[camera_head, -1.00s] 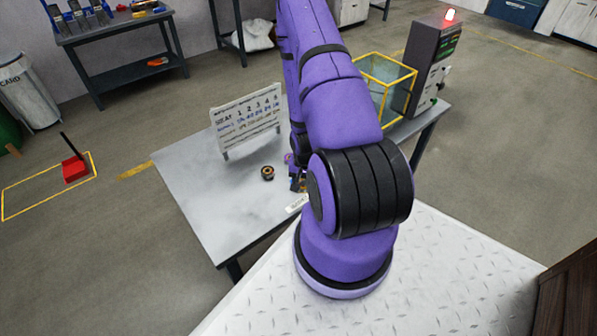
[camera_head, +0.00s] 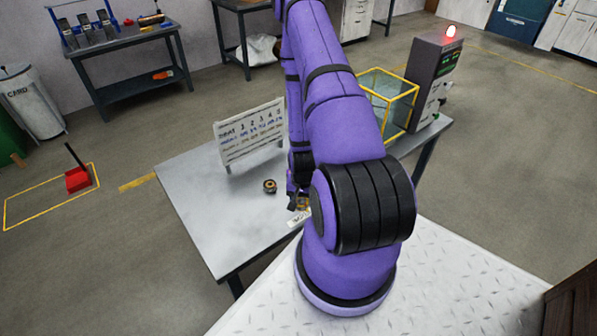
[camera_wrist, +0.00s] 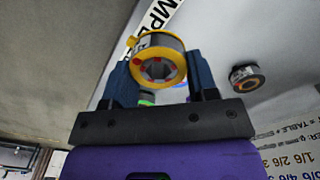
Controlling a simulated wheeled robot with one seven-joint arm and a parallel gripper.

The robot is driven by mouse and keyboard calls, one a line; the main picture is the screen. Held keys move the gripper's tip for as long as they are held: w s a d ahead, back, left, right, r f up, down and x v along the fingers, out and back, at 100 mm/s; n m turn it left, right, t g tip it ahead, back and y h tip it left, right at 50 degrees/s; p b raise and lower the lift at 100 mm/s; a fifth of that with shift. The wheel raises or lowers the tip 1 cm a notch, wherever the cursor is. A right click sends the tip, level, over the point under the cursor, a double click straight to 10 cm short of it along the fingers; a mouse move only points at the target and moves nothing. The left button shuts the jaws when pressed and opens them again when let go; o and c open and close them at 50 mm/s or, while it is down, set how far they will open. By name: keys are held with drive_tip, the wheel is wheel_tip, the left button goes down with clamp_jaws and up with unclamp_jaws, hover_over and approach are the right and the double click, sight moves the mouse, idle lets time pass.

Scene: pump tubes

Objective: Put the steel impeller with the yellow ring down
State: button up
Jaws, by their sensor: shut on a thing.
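The steel impeller with the yellow ring (camera_wrist: 143,78) is held between the two blue fingers of my gripper (camera_wrist: 162,70) in the wrist view. Its open bore with red marks faces the camera. In the head view my gripper (camera_head: 298,201) is low over the front part of the grey table (camera_head: 212,221), and the held impeller (camera_head: 303,203) shows only as a small yellowish patch, mostly hidden by my arm. I cannot tell whether it touches the table.
A second dark impeller with a brownish ring (camera_head: 270,186) lies left of my gripper; it also shows in the wrist view (camera_wrist: 246,79). A white printed board (camera_head: 249,134) stands behind it. A yellow-framed clear tank (camera_head: 388,97) stands at the right. The table's left part is clear.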

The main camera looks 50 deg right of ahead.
drive_tip(key=w+d, duration=0.2)
drive_tip(key=w, duration=0.1)
drive_tip(key=w+d, duration=0.2)
drive_tip(key=w, duration=0.2)
drive_tip(key=w+d+f, duration=0.1)
drive_tip(key=w+d, duration=0.1)
drive_tip(key=w, duration=0.1)
drive_tip(key=shift+w+d+f, duration=0.1)
drive_tip(key=shift+w+d, duration=0.05)
drive_tip(key=shift+w, duration=0.25)
drive_tip(key=shift+w+f, duration=0.15)
drive_tip(key=shift+f, duration=1.6)
drive_tip(key=shift+f, duration=0.1)
drive_tip(key=o, duration=0.8)
